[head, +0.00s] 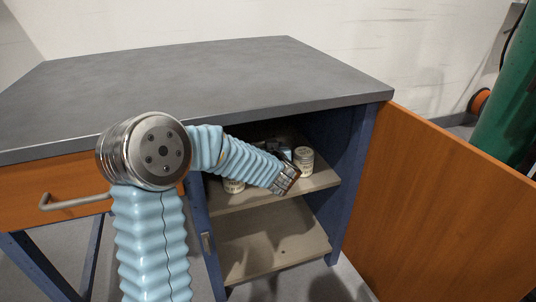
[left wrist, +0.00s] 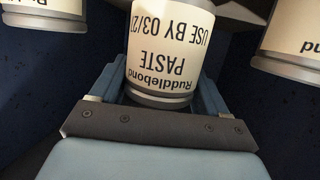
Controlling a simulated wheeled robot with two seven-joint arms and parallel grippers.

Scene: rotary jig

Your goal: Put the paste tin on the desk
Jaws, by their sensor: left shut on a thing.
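The paste tin (left wrist: 165,50) is a cream tin with a grey metal rim, its label reading "Ruddlebond PASTE USE BY 03/2", upside down in the left wrist view. My left gripper (left wrist: 158,88) has its blue fingers on both sides of this tin and is shut on it. In the head view my left gripper (head: 286,155) reaches into the open cabinet above the upper shelf, and hides most or all of the held tin. The desk top (head: 200,80) is grey and bare, above the cabinet. My right gripper is not in view.
Another cream tin (head: 303,160) stands on the upper shelf (head: 318,182) right of the gripper, and one (head: 233,186) to the left. The orange door (head: 450,200) stands open at right. The lower shelf (head: 270,250) looks empty.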

